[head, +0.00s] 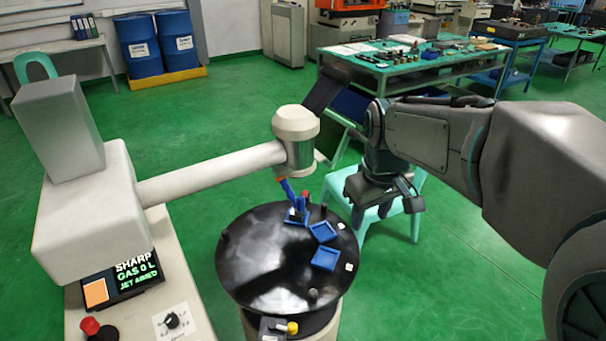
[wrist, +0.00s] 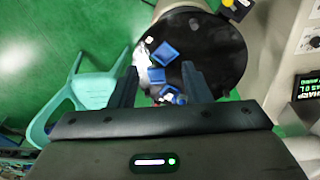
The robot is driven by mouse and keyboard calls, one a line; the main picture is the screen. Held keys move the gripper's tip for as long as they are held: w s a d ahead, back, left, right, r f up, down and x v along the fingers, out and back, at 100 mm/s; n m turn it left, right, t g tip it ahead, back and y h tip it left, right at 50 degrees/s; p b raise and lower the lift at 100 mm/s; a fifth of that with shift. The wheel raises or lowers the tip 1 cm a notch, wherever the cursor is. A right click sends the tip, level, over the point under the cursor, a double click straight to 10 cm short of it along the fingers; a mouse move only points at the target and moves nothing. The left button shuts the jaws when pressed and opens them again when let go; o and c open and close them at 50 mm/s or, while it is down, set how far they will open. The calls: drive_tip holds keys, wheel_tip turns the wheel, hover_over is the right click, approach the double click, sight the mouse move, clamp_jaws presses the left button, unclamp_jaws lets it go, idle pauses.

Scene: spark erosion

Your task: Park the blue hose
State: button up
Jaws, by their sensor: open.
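The blue hose (head: 287,190) is a short blue piece with an orange band. It slants down from under the machine's grey head (head: 297,135) to the far edge of the round black table (head: 255,270). Its lower end is by a blue tray (head: 296,217); whether it touches the tray I cannot tell. My gripper (head: 386,209) is open and empty, to the right of the table and apart from the hose. In the wrist view, its two fingers (wrist: 160,88) frame the blue trays; the hose is not clear there.
Two more blue trays (head: 322,232) (head: 325,258) lie on the table's right side. A black peg (head: 323,211) and a red-topped piece (head: 305,195) stand near the far edge. A turquoise chair (head: 415,195) is below my gripper.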

drive_tip(key=w+a+r+n+g+p, duration=0.15)
drive_tip(key=w+a+n, duration=0.5)
drive_tip(key=w, duration=0.65)
drive_tip(key=n+p, duration=0.1)
drive_tip(key=n, duration=0.3)
approach(301, 197)
wheel_tip(301, 197, down, 11)
drive_tip(key=shift+w+f+p, duration=0.15)
drive_tip(key=shift+p, duration=0.6)
